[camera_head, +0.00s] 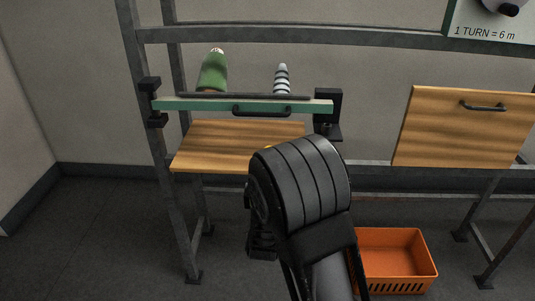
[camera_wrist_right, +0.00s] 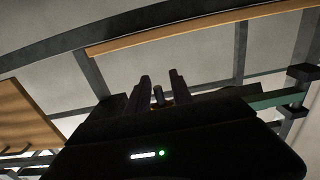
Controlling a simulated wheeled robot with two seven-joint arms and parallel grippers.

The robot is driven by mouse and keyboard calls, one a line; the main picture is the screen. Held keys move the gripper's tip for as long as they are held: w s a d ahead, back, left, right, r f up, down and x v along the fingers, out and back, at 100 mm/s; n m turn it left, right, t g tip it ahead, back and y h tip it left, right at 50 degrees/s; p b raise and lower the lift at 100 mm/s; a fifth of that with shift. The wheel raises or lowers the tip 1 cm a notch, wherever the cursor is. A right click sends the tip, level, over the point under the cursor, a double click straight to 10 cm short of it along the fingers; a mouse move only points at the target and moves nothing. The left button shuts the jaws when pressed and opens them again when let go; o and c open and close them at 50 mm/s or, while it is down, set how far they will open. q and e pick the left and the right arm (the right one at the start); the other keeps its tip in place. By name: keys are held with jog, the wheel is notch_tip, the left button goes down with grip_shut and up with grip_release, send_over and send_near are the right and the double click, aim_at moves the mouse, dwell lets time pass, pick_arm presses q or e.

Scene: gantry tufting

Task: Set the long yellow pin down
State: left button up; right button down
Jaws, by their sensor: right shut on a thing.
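The long yellow pin is mostly hidden; a small yellow bit of it (camera_head: 269,147) shows at the wooden board's front edge, just above my right arm. In the right wrist view my right gripper (camera_wrist_right: 160,77) is shut on it, with a dark stub and a trace of yellow (camera_wrist_right: 169,103) between the two dark fingers. In the head view my own arm covers this gripper. Whether the pin touches the board cannot be seen. My left gripper is in neither view.
A wooden board (camera_head: 215,145) sits below a green bar (camera_head: 215,104) with a black handle. A green cone (camera_head: 213,75) and a striped cone (camera_head: 282,79) stand behind the bar. A wooden panel (camera_head: 465,135) is at right, an orange crate (camera_head: 397,280) on the floor.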

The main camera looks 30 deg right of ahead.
jog(key=x, duration=1.1)
jog(key=shift+w+d+b, duration=0.1)
jog(key=shift+b, duration=0.2)
jog(key=shift+w+d, duration=0.25)
jog(key=shift+w+f, duration=0.15)
jog(key=shift+f, duration=1.6)
jog(key=shift+b, duration=0.35)
jog(key=shift+f, duration=0.2)
jog(key=c, duration=1.1)
grip_release()
jog(key=shift+r, duration=0.1)
